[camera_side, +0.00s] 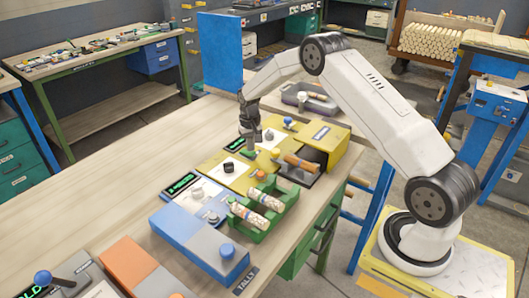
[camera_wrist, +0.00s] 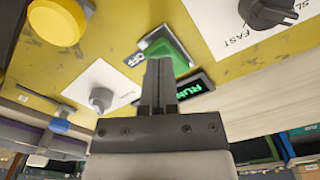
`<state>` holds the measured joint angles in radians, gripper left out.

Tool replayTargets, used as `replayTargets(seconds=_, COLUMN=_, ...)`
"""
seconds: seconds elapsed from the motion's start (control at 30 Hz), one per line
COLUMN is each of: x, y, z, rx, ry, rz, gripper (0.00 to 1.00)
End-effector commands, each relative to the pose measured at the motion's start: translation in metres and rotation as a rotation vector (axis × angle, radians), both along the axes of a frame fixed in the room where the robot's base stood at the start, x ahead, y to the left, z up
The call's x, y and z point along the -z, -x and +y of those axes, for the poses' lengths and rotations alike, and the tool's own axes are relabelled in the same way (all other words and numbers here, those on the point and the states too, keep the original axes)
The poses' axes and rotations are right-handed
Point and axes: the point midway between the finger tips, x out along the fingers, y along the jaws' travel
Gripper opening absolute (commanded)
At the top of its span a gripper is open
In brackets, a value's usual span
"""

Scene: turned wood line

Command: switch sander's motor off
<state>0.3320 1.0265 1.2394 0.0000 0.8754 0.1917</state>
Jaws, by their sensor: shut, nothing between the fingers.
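My gripper (camera_side: 249,148) is shut and points down over the yellow machine's panel (camera_side: 232,184) in the side view. In the wrist view the shut fingers (camera_wrist: 160,64) reach over a green rocker switch (camera_wrist: 170,50) with an OFF label at one end. They overlap it in the picture; I cannot tell whether they touch. A small dark display (camera_wrist: 195,88) beside the switch shows RUN in green letters. The switch also shows as green under the fingertips in the side view (camera_side: 249,155). The label on the yellow machine's box (camera_side: 321,132) is too small to read surely.
A black SLOW-FAST dial (camera_wrist: 268,12), a yellow round knob (camera_wrist: 57,20) and a grey lever (camera_wrist: 101,98) sit close to the fingers. A green rack (camera_side: 262,212) with turned pieces and a blue-grey machine (camera_side: 180,225) stand nearer.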

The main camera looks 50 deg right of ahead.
Motion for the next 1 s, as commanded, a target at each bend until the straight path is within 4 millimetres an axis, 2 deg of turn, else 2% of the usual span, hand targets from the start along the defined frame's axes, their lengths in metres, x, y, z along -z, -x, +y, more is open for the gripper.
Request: replayTargets(seconds=1.0, x=0.011, y=0.000, z=0.000, rx=0.000, ry=0.000, rz=0.000, gripper=0.00)
